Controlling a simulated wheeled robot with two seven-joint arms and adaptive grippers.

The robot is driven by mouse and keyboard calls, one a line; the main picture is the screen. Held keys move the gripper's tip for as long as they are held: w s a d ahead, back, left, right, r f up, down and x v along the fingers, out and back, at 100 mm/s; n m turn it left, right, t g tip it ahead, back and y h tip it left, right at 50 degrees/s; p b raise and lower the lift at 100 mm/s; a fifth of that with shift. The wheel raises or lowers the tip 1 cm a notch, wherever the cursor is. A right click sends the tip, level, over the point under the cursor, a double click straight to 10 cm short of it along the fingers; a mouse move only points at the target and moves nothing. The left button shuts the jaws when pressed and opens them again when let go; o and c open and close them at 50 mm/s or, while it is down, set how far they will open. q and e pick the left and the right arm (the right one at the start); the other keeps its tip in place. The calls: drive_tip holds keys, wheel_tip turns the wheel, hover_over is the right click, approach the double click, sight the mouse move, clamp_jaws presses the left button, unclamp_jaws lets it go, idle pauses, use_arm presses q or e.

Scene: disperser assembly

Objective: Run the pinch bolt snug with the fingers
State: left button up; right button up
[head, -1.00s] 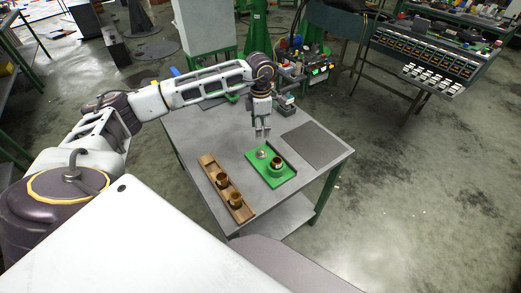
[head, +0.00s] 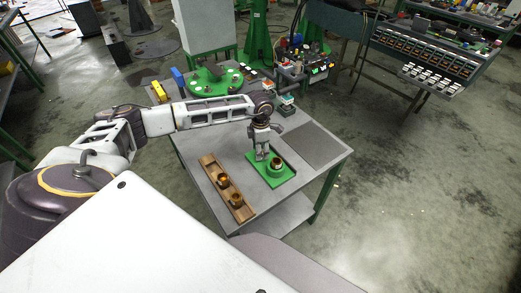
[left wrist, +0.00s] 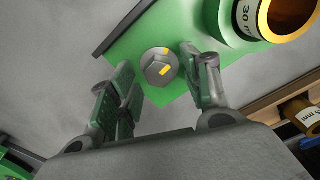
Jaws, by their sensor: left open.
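The pinch bolt (left wrist: 159,66) shows a grey round head with yellow marks in the left wrist view. It sits on the green fixture (left wrist: 140,40), beside a ring holding a brass-coloured bush (left wrist: 290,14) with a "30 m" label, partly cut off. In the head view the green fixture (head: 285,178) lies on the table. My left gripper (head: 262,156) is over its far left part and hides the bolt there. In the left wrist view the left gripper (left wrist: 160,85) is open, one finger on each side of the bolt head, with no clear contact. My right gripper is not in view.
A wooden tray (head: 213,171) with two brass bushes stands left of the fixture on the grey table (head: 195,165). A dark mat (head: 314,144) lies to the right, bare. A green round stand (head: 215,88) with small parts is behind the arm.

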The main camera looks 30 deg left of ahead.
use_arm(q)
drive_tip(key=shift+f, duration=0.4)
